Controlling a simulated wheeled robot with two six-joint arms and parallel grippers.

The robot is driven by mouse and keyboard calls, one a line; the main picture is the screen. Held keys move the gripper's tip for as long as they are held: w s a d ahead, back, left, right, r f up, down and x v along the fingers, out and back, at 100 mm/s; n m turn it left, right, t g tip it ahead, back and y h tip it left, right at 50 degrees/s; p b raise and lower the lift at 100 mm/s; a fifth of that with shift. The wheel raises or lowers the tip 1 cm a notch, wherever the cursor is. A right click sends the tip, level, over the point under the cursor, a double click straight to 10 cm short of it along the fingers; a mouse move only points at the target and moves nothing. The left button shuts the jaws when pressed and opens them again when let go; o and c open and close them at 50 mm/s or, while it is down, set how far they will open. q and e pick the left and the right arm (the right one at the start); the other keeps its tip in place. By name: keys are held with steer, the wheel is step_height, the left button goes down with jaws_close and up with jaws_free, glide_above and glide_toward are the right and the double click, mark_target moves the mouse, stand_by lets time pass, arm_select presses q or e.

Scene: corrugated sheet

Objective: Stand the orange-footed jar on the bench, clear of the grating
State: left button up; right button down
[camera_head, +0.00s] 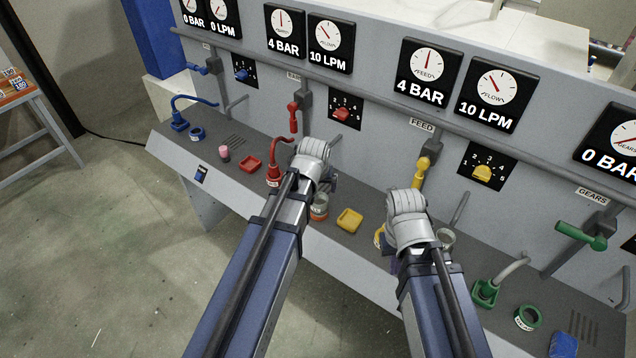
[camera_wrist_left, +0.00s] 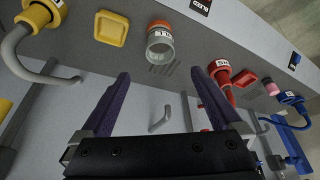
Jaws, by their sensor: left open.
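The orange-footed jar (camera_head: 319,208) is on the bench top (camera_head: 334,232), partly hidden by my left gripper (camera_head: 326,187) in the head view. In the left wrist view the jar (camera_wrist_left: 160,45) is clear with a white label, its orange foot away from the camera and its mouth towards it. The dark slots of the grating (camera_wrist_left: 166,69) show right beside its mouth; I cannot tell whether the jar overlaps them. My left gripper (camera_wrist_left: 160,76) is open and empty, its purple fingers short of the jar. My right gripper (camera_head: 392,246) is by the yellow fitting, its fingers mostly hidden.
A yellow tray (camera_head: 349,220) lies right of the jar. A red hose fitting (camera_head: 274,174) and red tray (camera_head: 250,163) are to its left. The gauge panel with its rail and valve handles rises behind. Green fittings (camera_head: 486,292) are at the right.

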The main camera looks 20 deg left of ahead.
arm_select(q)
steer(key=s+d+m+g, duration=0.2)
steer(key=s+d, duration=0.4)
steer(key=s, duration=0.3)
steer(key=s+d+f+m+g, duration=0.1)
steer(key=s+d+m+g, duration=0.2)
steer(key=s+d, duration=0.3)
steer(key=s, duration=0.3)
steer(key=shift+s+d+f+m+y, duration=0.25)
steer(key=shift+s+d+m+y, duration=0.05)
steer(key=shift+m, duration=0.1)
